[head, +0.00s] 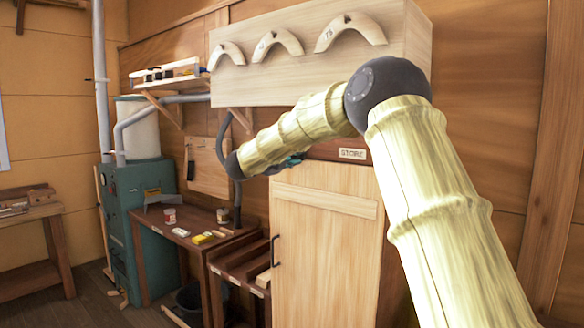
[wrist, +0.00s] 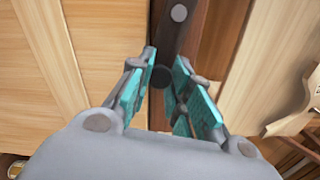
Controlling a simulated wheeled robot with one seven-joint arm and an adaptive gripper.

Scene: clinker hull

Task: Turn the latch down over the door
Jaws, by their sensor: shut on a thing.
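The door (head: 325,250) is the pale wooden front of the store cabinet, with a dark handle (head: 275,252) at its left edge. It looks closed in the head view. The latch (wrist: 172,42) is a dark brown bar in the wrist view, with a round grey bolt (wrist: 179,12) at its far end and a black knob (wrist: 160,77) nearer me. My gripper (wrist: 165,57) has its teal pads on both sides of the bar near the knob and is shut on it. In the head view my gripper (head: 291,162) is mostly hidden behind my arm, and the latch is hidden.
A STORE sign (head: 352,154) is above the door. A pale box (head: 310,60) with curved wooden pieces hangs above my arm. A workbench (head: 205,233) with small items stands left of the cabinet. Floor room shows at the far left.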

